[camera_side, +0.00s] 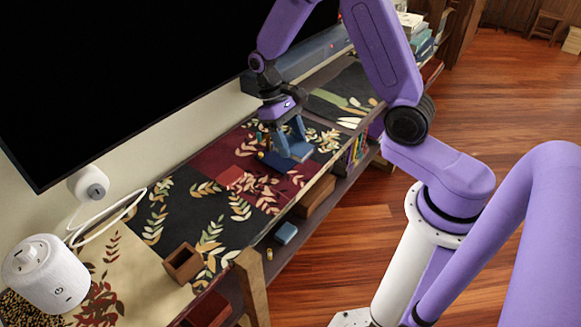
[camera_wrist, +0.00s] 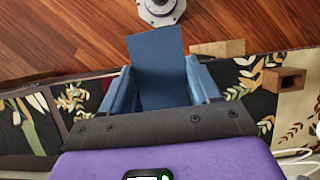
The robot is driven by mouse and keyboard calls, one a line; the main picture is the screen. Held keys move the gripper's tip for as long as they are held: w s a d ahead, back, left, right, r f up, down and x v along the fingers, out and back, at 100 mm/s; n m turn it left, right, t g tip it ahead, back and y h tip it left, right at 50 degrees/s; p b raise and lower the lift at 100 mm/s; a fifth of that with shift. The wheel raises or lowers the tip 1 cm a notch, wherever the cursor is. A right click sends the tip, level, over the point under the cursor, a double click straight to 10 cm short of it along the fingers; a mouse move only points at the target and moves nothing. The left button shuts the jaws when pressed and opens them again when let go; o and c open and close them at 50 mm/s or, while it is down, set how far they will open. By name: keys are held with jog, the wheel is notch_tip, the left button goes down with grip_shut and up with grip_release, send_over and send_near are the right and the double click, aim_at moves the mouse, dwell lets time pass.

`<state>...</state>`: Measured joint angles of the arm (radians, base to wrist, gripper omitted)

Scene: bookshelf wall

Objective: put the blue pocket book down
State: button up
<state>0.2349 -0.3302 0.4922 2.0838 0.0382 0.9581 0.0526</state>
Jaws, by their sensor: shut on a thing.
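The blue pocket book (camera_wrist: 157,65) is between the two blue fingers of my gripper (camera_wrist: 162,88) in the wrist view, its flat cover facing the camera. In the side view my gripper (camera_side: 290,138) points down over the dark red part of the patterned shelf top (camera_side: 215,160). The book (camera_side: 301,151) shows there as a lighter blue piece at the fingertips, low over the shelf top. I cannot tell whether its lower edge touches the surface.
A dark blue flat item (camera_side: 275,163) lies close beside the fingers. A wooden holder (camera_side: 184,263) and a white speaker (camera_side: 45,272) stand nearer the camera. The television (camera_side: 150,75) rises behind. Patterned surface between them is clear.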

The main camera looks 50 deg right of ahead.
jog(key=d+f+m+y, duration=0.1)
jog(key=m, duration=0.2)
jog(key=d+f+m+y, duration=0.1)
jog(key=d+m, duration=0.1)
jog(key=m, duration=0.1)
jog(key=w+d+f+m+t+y, duration=0.1)
jog(key=d+f+m, duration=0.1)
jog(key=m, duration=0.1)
jog(key=m+t+y, duration=0.1)
jog(key=m+t, duration=0.3)
jog(key=m, duration=0.5)
send_over(283, 160)
jog(key=d, duration=0.2)
jog(key=f, duration=1.3)
jog(key=shift+s+a, duration=0.25)
jog(key=shift+s, duration=0.1)
jog(key=shift+w+f, duration=0.3)
jog(key=shift+f, duration=1.5)
jog(key=shift+f, duration=0.65)
jog(key=o, duration=0.9)
